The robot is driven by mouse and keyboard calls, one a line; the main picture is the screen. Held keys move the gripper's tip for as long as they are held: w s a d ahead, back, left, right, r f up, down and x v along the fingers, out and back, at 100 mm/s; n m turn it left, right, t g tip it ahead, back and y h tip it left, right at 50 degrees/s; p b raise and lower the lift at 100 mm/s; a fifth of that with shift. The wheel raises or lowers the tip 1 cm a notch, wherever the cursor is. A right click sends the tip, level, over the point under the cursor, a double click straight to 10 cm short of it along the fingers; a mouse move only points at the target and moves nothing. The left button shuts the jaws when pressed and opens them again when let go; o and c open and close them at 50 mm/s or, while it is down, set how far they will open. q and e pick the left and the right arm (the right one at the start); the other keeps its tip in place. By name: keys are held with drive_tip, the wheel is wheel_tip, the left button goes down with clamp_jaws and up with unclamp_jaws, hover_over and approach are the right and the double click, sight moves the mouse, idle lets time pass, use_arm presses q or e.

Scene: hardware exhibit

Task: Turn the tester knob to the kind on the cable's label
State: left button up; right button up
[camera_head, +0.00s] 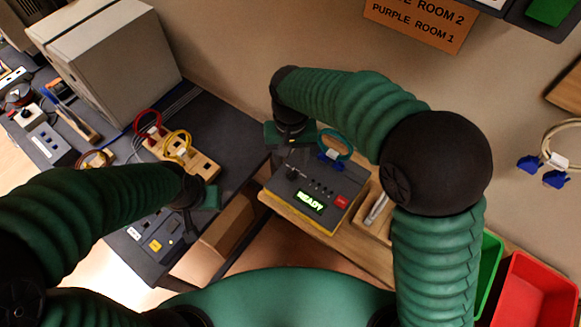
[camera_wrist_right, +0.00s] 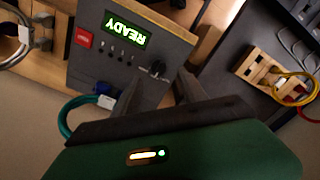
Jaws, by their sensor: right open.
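The tester (camera_head: 326,190) is a dark grey box on a wooden bench, with a green READY display (camera_head: 311,202), a red button (camera_head: 342,202) and a row of small switches. Its black knob (camera_head: 292,172) also shows in the right wrist view (camera_wrist_right: 156,69). A teal cable (camera_head: 347,143) with a blue plug is at the tester's back edge; any label writing is unreadable. My right gripper (camera_wrist_right: 166,78) is open and empty, its fingertips close by the knob; contact is unclear. My left gripper (camera_head: 207,196) is over the dark table, its fingers not clear.
A wooden rack (camera_head: 205,166) with red and yellow cables stands on the dark table, near a large grey box (camera_head: 110,60). A wooden tray (camera_head: 371,222) is right of the tester. Green (camera_head: 490,262) and red (camera_head: 540,290) bins are lower right. A beige cable (camera_head: 549,142) hangs on the wall.

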sight(291, 171)
drive_tip(key=f, duration=0.5)
drive_tip(key=shift+w+d+f, duration=0.1)
drive_tip(key=shift+w+f, duration=0.1)
drive_tip(key=shift+f, duration=0.05)
drive_tip(key=shift+s+f, duration=0.2)
drive_tip(key=shift+f, duration=0.15)
drive_tip(key=shift+w, duration=0.15)
drive_tip(key=c, duration=0.4)
clamp_jaws()
